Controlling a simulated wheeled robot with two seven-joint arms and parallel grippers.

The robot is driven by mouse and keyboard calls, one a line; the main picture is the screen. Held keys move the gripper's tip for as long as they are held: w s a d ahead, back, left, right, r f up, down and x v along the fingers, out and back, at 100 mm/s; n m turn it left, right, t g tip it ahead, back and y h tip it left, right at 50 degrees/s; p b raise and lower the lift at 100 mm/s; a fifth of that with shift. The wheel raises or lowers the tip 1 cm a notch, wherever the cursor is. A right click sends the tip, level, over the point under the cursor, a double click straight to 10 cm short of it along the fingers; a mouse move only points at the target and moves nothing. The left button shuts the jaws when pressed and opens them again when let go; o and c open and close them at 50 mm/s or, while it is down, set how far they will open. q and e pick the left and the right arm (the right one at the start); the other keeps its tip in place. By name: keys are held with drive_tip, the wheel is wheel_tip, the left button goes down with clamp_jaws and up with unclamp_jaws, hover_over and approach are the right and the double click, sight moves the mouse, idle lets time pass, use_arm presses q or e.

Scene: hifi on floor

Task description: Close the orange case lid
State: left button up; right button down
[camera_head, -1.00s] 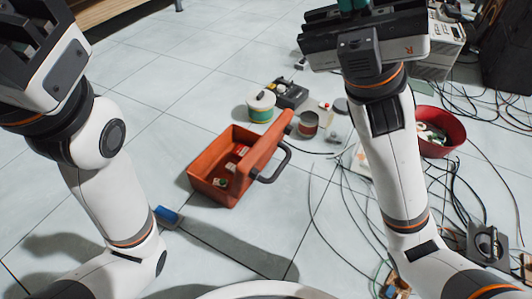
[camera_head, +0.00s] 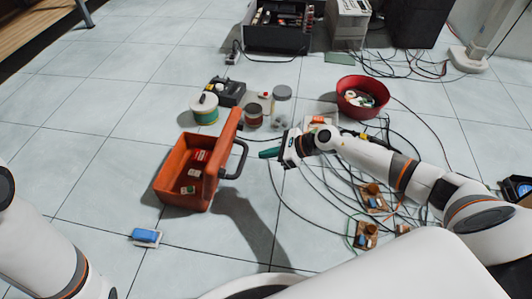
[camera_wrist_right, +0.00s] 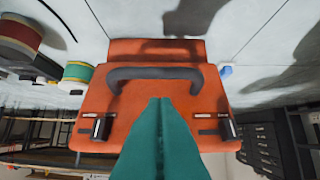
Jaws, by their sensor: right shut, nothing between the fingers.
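The orange case (camera_head: 179,196) stands on the tiled floor, open, with several small boxes inside. Its lid (camera_head: 228,135) stands raised on the right side of the case, with a dark handle (camera_head: 239,160) on its outer face. My right gripper (camera_head: 264,154) is shut and empty, with teal fingertips pointing left, just right of the handle. In the right wrist view the shut fingers (camera_wrist_right: 160,105) point at the orange lid (camera_wrist_right: 155,103), with the grey handle (camera_wrist_right: 155,73) beyond their tips. I cannot tell if they touch. My left gripper is out of view.
A blue item (camera_head: 146,236) lies in front of the case. Behind are a green-banded spool (camera_head: 205,108), a black box (camera_head: 227,91) and jars (camera_head: 281,104). A red bowl (camera_head: 362,95) stands right. Cables and small boards (camera_head: 367,236) lie around my right arm. Floor left of the case is clear.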

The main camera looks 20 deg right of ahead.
sight(241, 162)
drive_tip(key=b+x, duration=0.1)
drive_tip(key=x, duration=0.2)
drive_tip(key=r+b+x, duration=0.1)
drive_tip(key=x, duration=0.1)
drive_tip(key=a+r+b+x, duration=0.1)
drive_tip(key=b+x, duration=0.1)
drive_tip(key=x, duration=0.1)
drive_tip(key=shift+w+a+f, duration=0.2)
drive_tip(key=shift+w+f, duration=0.05)
drive_tip(key=shift+w, duration=0.2)
drive_tip(key=shift+w+a+r, duration=0.2)
drive_tip(key=shift+a, duration=0.15)
